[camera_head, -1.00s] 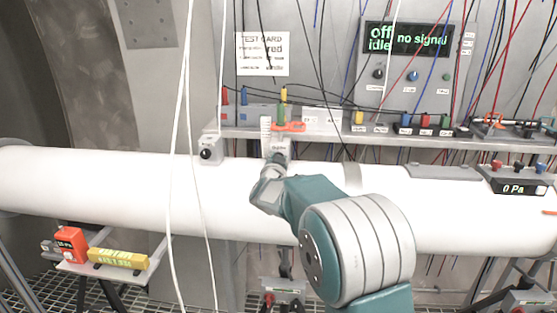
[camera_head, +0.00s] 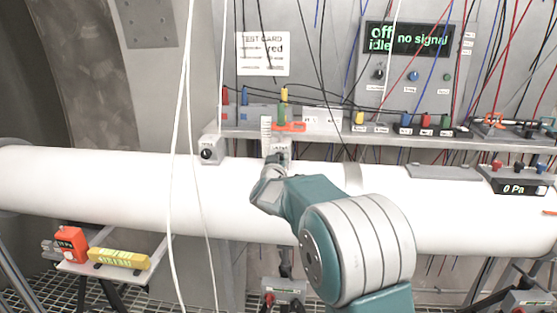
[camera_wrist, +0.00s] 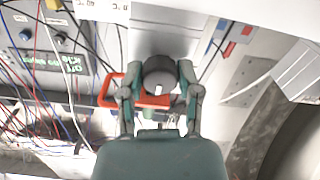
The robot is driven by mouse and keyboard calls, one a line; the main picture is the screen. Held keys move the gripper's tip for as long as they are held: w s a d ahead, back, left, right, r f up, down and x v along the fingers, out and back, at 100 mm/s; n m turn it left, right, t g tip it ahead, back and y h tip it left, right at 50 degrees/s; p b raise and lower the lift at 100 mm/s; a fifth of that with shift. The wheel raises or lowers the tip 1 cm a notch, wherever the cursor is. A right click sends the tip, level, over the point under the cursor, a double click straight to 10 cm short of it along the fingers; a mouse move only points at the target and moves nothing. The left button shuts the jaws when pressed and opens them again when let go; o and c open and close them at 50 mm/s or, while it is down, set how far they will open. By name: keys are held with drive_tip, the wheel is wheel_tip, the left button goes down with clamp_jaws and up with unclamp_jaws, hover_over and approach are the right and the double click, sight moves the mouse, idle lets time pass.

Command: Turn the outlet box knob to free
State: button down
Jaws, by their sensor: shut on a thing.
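The outlet box knob (camera_wrist: 159,72) is a dark round knob in the middle of the wrist view, with a small pale mark on its lower part. It sits on the front of a pale grey box (camera_wrist: 170,38). My gripper (camera_wrist: 161,76) has one finger on each side of the knob and is shut on it. In the head view my gripper (camera_head: 274,162) is at the box just above the white pipe, and the knob is hidden behind it. The box's label lettering is too small to read.
An orange handle (camera_head: 290,127) is close beside the box and shows near the left finger in the wrist view (camera_wrist: 106,91). Another black knob (camera_head: 207,154) is to the left. White cables (camera_head: 183,110) hang in front of the pipe (camera_head: 110,190). The panel display (camera_head: 408,39) reads "off", "idle", "no signal".

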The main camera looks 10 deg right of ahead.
drive_tip(key=shift+a+f, duration=0.1)
drive_tip(key=shift+f, duration=0.4)
drive_tip(key=shift+c, duration=2.3)
unclamp_jaws()
drive_tip(key=shift+o, duration=0.8)
drive_tip(key=shift+r, duration=0.25)
drive_tip(key=v, duration=1.2)
drive_tip(key=shift+a, duration=0.1)
